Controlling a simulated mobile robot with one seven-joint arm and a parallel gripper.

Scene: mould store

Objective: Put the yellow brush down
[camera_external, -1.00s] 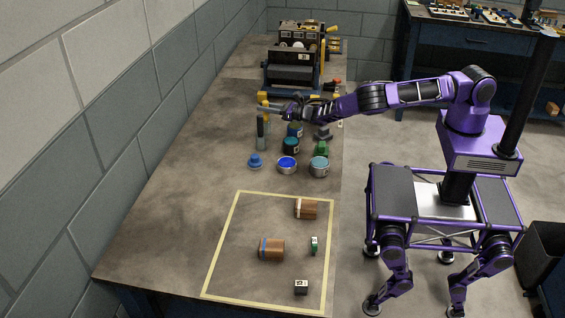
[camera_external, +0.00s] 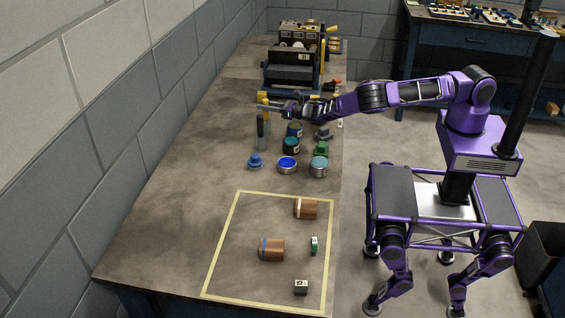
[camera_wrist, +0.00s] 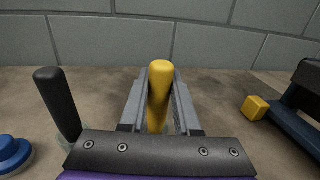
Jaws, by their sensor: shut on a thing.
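The yellow brush shows in the wrist view as an upright yellow handle (camera_wrist: 159,95) between my two grey fingers. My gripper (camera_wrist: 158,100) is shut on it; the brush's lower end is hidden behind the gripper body. In the external view my gripper (camera_external: 273,105) is over the bench, with the yellow handle (camera_external: 262,98) small at its tip. I cannot tell from these frames whether the brush touches the bench.
A black-handled tool (camera_wrist: 58,100) stands close left of my gripper. A blue knobbed thing (camera_wrist: 10,152) is further left. Behind is a machine (camera_external: 292,70). The taped area (camera_external: 222,240) holds several small items.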

